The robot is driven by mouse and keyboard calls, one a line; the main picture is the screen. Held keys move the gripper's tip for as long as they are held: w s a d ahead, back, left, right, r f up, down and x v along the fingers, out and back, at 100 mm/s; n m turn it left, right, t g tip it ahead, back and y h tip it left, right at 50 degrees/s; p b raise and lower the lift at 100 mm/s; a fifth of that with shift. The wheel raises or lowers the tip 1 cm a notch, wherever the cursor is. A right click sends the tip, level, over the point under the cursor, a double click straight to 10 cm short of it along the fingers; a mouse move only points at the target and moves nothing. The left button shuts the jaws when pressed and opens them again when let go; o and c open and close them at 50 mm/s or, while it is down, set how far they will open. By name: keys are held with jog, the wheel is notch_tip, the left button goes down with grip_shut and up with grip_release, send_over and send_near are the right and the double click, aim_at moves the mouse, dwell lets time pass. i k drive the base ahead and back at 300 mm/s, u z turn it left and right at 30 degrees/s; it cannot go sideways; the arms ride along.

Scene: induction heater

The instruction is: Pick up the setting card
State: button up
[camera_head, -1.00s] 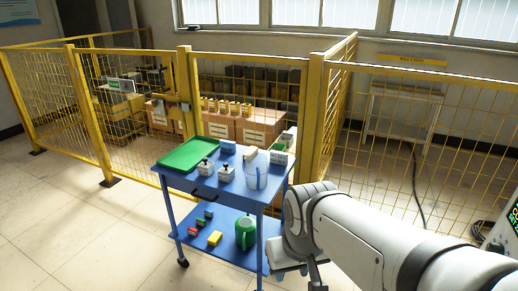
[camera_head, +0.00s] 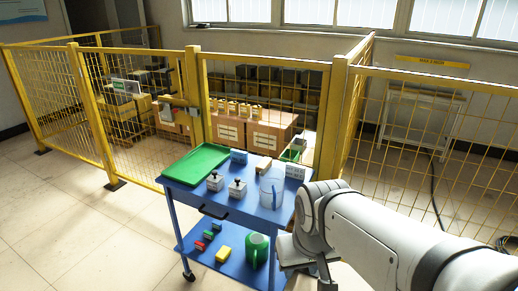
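A small white card with dark print (camera_head: 295,171) stands upright at the back right corner of the blue cart's top (camera_head: 235,207); its print is too small to read, so I cannot tell for sure that it is the setting card. A clear beaker (camera_head: 271,190) stands just in front of it, to the left. My white arm reaches in from the lower right. My gripper (camera_head: 323,272) is low, to the right of the cart and in front of it, apart from the card. Its fingers are not clear enough to show whether they are open.
A green jug (camera_head: 257,250) and small coloured blocks sit on the lower shelf. Yellow mesh fencing (camera_head: 342,110) stands behind.

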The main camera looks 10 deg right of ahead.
aim_at(292, 171)
jog(key=i, duration=1.2)
jog(key=z, duration=0.1)
